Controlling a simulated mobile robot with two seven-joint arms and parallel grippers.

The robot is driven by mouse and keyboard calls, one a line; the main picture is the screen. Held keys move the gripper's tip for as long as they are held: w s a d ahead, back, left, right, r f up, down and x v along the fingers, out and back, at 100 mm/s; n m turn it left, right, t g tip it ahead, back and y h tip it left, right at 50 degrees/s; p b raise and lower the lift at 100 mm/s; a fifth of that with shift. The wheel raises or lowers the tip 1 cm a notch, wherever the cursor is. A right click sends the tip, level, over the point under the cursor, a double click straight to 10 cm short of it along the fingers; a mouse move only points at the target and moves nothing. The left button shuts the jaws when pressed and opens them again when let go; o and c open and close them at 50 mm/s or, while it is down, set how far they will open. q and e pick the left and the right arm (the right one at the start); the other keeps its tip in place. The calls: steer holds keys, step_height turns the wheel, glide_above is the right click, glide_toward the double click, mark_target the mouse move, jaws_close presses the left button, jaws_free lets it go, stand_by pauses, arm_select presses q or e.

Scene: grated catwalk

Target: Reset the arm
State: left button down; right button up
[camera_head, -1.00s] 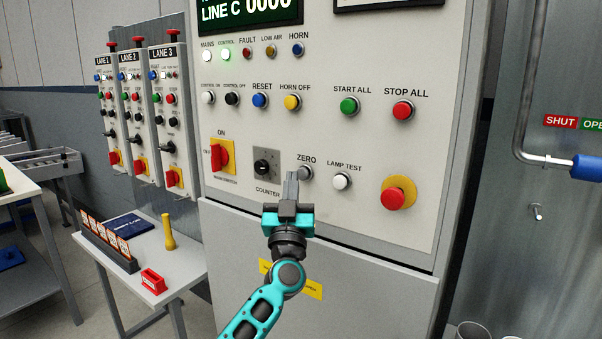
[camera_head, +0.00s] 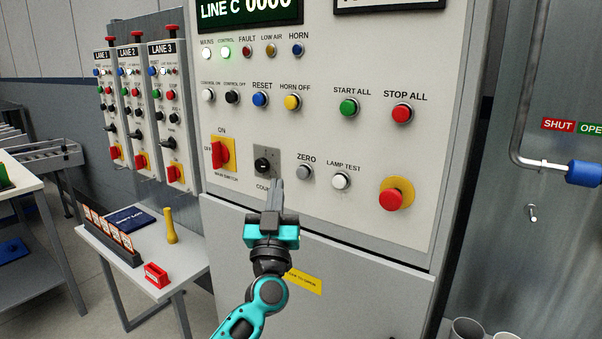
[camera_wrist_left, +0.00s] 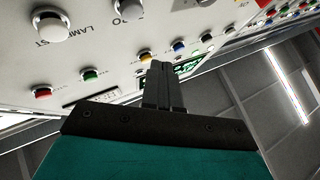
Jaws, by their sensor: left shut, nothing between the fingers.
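My left gripper (camera_head: 274,193) is shut with nothing in it, just below the counter knob (camera_head: 263,165) on the grey control panel (camera_head: 350,215). Its fingertips cover part of the COUNTER label. The grey ZERO button (camera_head: 304,172) is up and to the right of the fingertips, with a gap between them in the picture. In the left wrist view my closed fingers (camera_wrist_left: 160,85) show in front of the panel, with the lamp test button (camera_wrist_left: 50,25) at upper left. My right gripper is not in view.
A red emergency stop (camera_head: 392,198) and the lamp test button sit to the right on the panel. A red main switch (camera_head: 220,154) is at left. A side table (camera_head: 190,262) holds a yellow torch-like object (camera_head: 170,228) and a red block (camera_head: 156,274).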

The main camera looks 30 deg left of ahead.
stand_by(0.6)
arm_select(q)
steer(key=s+d+f+m+g+h, duration=0.1)
steer(key=s+d+f+m+h, duration=0.25)
steer(key=d+f+h, duration=0.45)
steer(key=s+d+f+m+g+h, duration=0.25)
steer(key=d+f+m+h, duration=0.2)
steer(key=f, duration=0.55)
steer(key=s+d+f+g, duration=0.2)
steer(key=s+f+g, duration=0.2)
steer(key=s+f, duration=0.4)
steer(key=s+d+f+g+h, duration=0.1)
steer(key=s+f+g, duration=0.3)
steer(key=s+f, duration=0.5)
steer(key=shift+s+d+f, duration=0.15)
steer(key=shift+d+f, duration=0.45)
steer(key=shift+f, duration=0.1)
